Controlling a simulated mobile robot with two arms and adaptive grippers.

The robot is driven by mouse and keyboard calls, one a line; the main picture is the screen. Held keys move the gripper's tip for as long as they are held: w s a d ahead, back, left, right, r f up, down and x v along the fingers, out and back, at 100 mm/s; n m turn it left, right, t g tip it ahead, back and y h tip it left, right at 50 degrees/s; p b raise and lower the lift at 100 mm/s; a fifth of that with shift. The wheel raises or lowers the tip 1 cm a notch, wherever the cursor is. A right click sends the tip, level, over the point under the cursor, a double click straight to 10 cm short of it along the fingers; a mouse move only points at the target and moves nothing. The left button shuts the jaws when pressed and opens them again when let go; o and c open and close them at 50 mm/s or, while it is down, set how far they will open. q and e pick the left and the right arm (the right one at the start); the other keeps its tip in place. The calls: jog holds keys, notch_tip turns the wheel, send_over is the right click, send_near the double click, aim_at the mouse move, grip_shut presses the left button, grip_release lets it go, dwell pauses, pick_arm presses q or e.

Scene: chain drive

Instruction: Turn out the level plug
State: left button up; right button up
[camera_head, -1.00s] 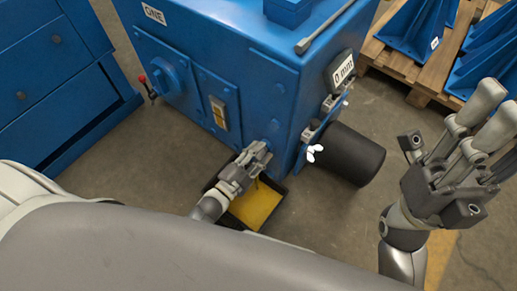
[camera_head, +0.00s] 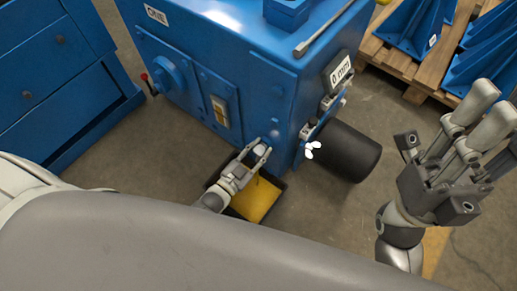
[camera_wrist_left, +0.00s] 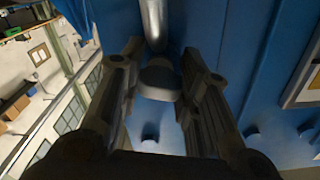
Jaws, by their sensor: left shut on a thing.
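The level plug (camera_wrist_left: 160,80) is a small grey stepped piece between my left fingers in the left wrist view. My left gripper (camera_head: 262,152) is low at the near face of the blue housing (camera_head: 235,62), shut on the plug. In the head view the plug shows as a small light-grey end (camera_head: 260,150) between the fingertips. Whether its thread is still in the housing is hidden. My right gripper (camera_head: 487,121) is raised at the right, far from the housing, with its fingers apart and empty.
A dark tray with yellow contents (camera_head: 257,200) lies on the floor below my left gripper. A black motor (camera_head: 345,152) juts out to its right. A blue drawer cabinet (camera_head: 60,75) and a pallet (camera_head: 395,62) stand farther off.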

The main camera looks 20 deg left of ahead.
pick_arm(q)
jog(key=shift+w+r, duration=0.1)
jog(key=shift+w, duration=0.05)
jog(key=o, duration=1)
jog(key=shift+o, duration=0.2)
jog(key=shift+s+a, duration=0.15)
jog(key=shift+s, duration=0.3)
jog(key=v, duration=1.1)
